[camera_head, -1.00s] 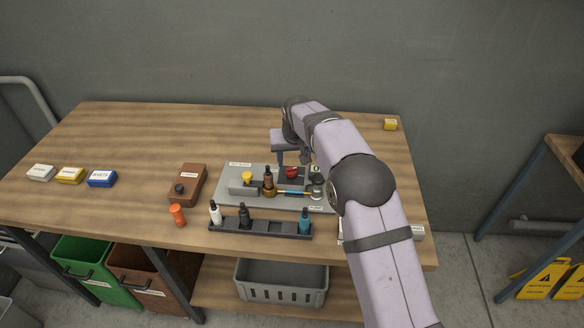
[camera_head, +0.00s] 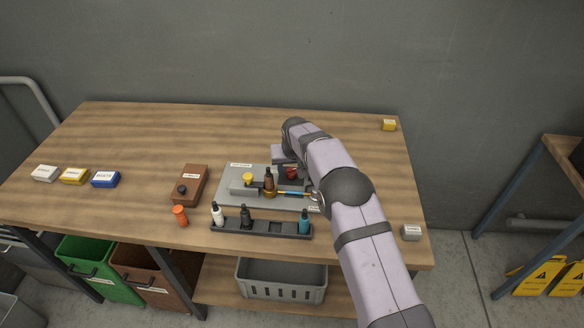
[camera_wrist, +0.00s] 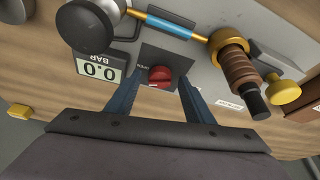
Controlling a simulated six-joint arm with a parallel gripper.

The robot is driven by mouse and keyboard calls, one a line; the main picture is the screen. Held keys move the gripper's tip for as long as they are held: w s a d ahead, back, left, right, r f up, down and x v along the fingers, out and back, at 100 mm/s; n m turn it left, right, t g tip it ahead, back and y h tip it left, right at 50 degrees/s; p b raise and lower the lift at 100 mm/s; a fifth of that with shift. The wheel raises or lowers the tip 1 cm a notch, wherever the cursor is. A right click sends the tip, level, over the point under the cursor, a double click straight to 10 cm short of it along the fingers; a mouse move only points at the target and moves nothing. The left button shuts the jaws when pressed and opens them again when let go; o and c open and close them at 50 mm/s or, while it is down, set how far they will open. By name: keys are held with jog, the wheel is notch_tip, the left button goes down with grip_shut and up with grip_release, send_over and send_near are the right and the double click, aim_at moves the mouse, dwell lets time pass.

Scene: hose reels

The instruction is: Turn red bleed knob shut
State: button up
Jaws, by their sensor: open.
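The red bleed knob (camera_head: 292,170) stands on a dark square plate of the grey panel (camera_head: 230,200), partly hidden by my gripper in the head view. In the wrist view the red knob (camera_wrist: 160,76) shows a slot across its top. My gripper (camera_wrist: 157,82) is open, one finger on each side of the knob, with a gap showing on both sides. In the head view my gripper (camera_head: 284,160) is low over the back of the panel. A display (camera_wrist: 101,65) beside the knob reads 0.0 BAR.
A blue-and-gold rod (camera_wrist: 170,24), a brown ribbed fitting (camera_wrist: 238,68) and a yellow knob (camera_wrist: 284,91) are close to my gripper. A bottle rack (camera_head: 260,228) stands in front of the panel. A brown box (camera_head: 190,184) is left of it. The back left of the table is clear.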

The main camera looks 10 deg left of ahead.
jog(key=shift+w+f, duration=0.1)
jog(key=shift+f, duration=0.1)
jog(key=shift+c, duration=0.6)
jog(key=c, duration=0.9)
jog(key=shift+n, duration=0.3)
jog(key=n+y+b, duration=0.1)
jog(key=n, duration=0.1)
jog(key=n+y+b, duration=0.1)
jog(key=n, duration=0.1)
jog(key=shift+w+d+f+g+b, duration=0.1)
jog(key=shift+w+d+g+b, duration=0.1)
jog(key=shift+g+b, duration=0.2)
jog(key=shift+n+y, duration=0.3)
jog(key=shift+n, duration=0.9)
jog(key=shift+d+n+g+p, duration=0.1)
jog(key=shift+n+g+p, duration=0.35)
jog(key=shift+n, duration=0.55)
